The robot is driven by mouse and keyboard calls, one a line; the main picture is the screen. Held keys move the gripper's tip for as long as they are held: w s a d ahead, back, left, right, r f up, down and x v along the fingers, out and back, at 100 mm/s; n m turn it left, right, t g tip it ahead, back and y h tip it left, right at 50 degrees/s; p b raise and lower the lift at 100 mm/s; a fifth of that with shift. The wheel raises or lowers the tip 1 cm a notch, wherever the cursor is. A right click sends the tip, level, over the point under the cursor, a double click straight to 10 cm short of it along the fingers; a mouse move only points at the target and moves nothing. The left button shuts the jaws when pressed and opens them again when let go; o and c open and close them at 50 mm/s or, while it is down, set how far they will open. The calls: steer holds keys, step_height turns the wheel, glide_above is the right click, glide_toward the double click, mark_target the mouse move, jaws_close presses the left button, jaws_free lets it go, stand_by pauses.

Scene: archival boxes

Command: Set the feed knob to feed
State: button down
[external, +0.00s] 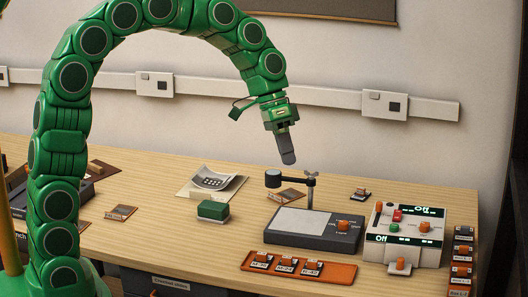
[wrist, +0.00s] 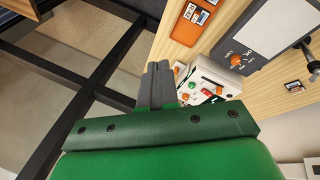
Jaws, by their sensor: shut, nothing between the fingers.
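A white control box (external: 437,250) stands at the right of the bench with lit displays reading "Off". It carries an orange knob (external: 425,227) beside red and green buttons. A grey machine base (external: 300,241) to its left has another orange knob (external: 343,225) with small markings around it. I cannot read which knob is the feed knob, nor its setting. My gripper (external: 288,157) is shut and empty, pointing down above the back of the grey base, apart from everything. In the wrist view my gripper (wrist: 157,68) partly hides the control box (wrist: 222,78).
A clamp post (external: 311,192) rises from the grey base below my gripper. An orange tray (external: 335,275) with several small labelled pieces lies in front. A green block (external: 212,210) and a paper sheet (external: 235,187) are to the left. Small orange-topped boxes (external: 461,270) line the right edge.

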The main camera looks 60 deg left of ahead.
mark_target(379, 208)
steer(key=w+a+f+t, duration=0.1)
steer(key=w+a+f, duration=0.2)
steer(key=w, duration=0.5)
steer(key=w+a+f+n+t+h, duration=0.1)
steer(key=w+a+f, duration=0.3)
steer(key=w+a, duration=0.2)
steer(key=w+a+f+t, duration=0.1)
steer(key=w+a+f, duration=0.3)
steer(key=w, duration=0.6)
steer(key=shift+w+a+n, duration=0.2)
steer(key=shift+a+n, duration=0.1)
steer(key=shift+a, duration=0.05)
steer(key=shift+f, duration=0.1)
steer(key=x, duration=1)
steer(key=shift+d, duration=2.2)
